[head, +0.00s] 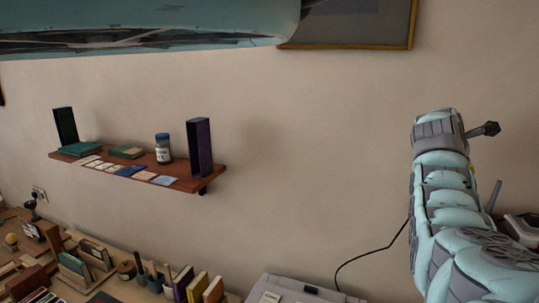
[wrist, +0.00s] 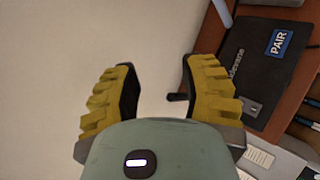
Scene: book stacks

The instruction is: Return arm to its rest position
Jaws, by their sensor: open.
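My gripper (wrist: 158,75) shows in the wrist view with its two yellow ridged fingers spread apart. Nothing is between them except a small dark peg-like shape behind, near the right finger. My pale blue and grey arm (head: 445,200) rises at the right edge of the head view, in front of the bare wall. A large pale blue form crosses the top left of the head view, close to the camera. I cannot make out the gripper's fingers in the head view.
A wooden wall shelf (head: 140,168) holds books, cards and a jar (head: 163,148). A cluttered desk with books (head: 196,287) lies below, beside a grey case (head: 300,290). A framed picture (head: 352,22) hangs above. A dark item labelled PAIR (wrist: 262,62) lies right of my gripper.

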